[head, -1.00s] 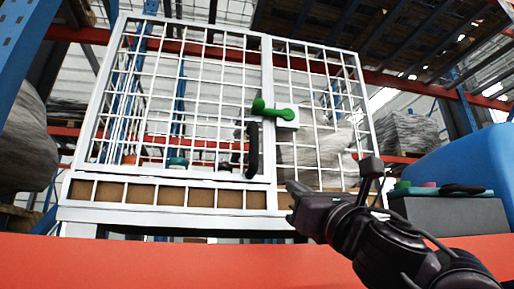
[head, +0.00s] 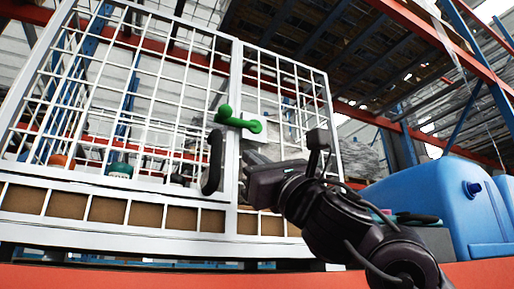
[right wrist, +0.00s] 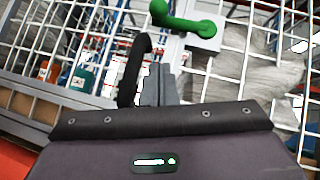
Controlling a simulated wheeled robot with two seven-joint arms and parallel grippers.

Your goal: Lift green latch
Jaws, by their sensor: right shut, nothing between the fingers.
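The green latch (head: 238,121) is on the white mesh cage door (head: 236,70), lying roughly level across the gap between the two door panels. It also shows at the top of the right wrist view (right wrist: 183,18), on a light plate. My right gripper (head: 250,165) is shut and empty, a little below the latch and to the right of the black door handle (head: 213,162). In the right wrist view my fingers (right wrist: 160,88) point up toward the latch, apart from it, with the black handle (right wrist: 132,70) just left of them. My left gripper is not in view.
A blue tank (head: 435,200) stands at the right. Inside the cage are small containers, one with a teal top (head: 121,170). An orange-red beam (head: 150,280) crosses the bottom front. The space right of the latch is open before the mesh.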

